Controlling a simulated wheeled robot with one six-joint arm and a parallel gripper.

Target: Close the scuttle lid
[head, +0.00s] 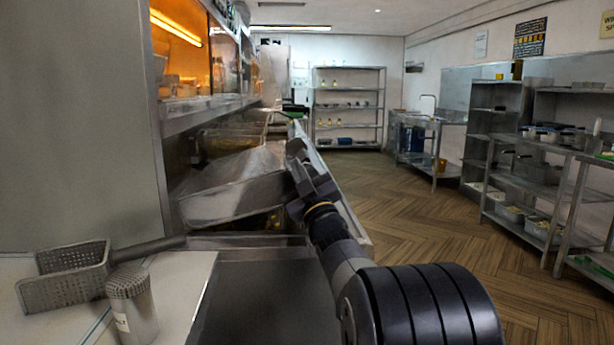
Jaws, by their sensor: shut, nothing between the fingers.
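The metal scuttle (235,203) stands along the left counter, below the glowing range. A sloping metal panel that appears to be its lid (232,168) covers much of its top; I cannot tell whether it is fully down. My gripper (296,150) is at the right end of the scuttle, with its fingers pointing away and up. It is shut and empty. I cannot tell whether it touches the scuttle or lid. My gripper and wrist hide part of the scuttle's right side.
A perforated basket (62,290) with a dark handle and a shaker (132,308) stand on the near left counter. A grey cabinet wall rises at left. Steel shelves (525,180) line the right. The wooden floor (430,220) between is clear.

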